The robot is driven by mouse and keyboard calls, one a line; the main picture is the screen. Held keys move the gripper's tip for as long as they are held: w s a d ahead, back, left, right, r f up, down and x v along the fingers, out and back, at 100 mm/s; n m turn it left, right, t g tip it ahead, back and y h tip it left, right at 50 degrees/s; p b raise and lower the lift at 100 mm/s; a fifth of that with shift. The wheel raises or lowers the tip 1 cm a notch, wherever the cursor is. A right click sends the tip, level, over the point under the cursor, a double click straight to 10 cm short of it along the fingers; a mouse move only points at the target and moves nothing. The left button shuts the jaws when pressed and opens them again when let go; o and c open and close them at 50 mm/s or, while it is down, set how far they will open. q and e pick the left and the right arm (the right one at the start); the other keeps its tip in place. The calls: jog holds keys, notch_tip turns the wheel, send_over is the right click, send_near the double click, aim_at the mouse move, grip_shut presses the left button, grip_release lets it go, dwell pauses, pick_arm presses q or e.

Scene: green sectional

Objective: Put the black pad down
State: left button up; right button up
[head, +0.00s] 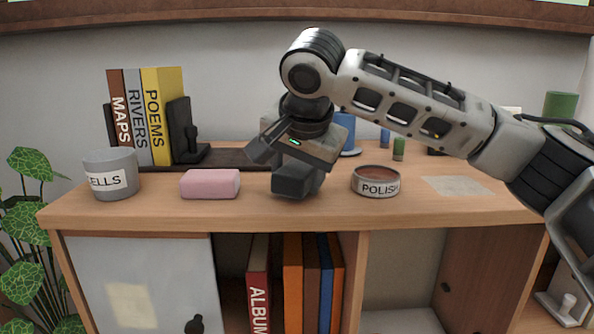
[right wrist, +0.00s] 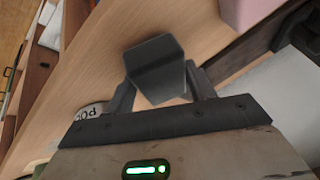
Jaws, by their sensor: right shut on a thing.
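The black pad (head: 294,181) is a dark block at the middle of the wooden sideboard top (head: 330,214), between a pink block and a round tin. My right gripper (head: 303,165) comes down from above and is shut on it. In the right wrist view the pad (right wrist: 156,66) sits between the two fingers of my right gripper (right wrist: 160,88). The pad is at or just above the top; I cannot tell whether it touches. My left gripper is in neither view.
The pink block (head: 210,184) lies left of the pad, the POLISH tin (head: 375,187) right of it. A grey labelled pot (head: 110,181) stands far left. Books (head: 146,115) with a black bookend (head: 184,130) stand behind. A pale sheet (head: 457,185) lies on the right.

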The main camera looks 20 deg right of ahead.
jog(key=o, duration=0.7)
jog(key=shift+s+f, duration=0.1)
jog(key=shift+f, duration=0.5)
jog(key=shift+r, duration=0.35)
jog(key=v, duration=1.2)
jog(key=shift+w+r, duration=0.25)
jog(key=shift+r, duration=0.35)
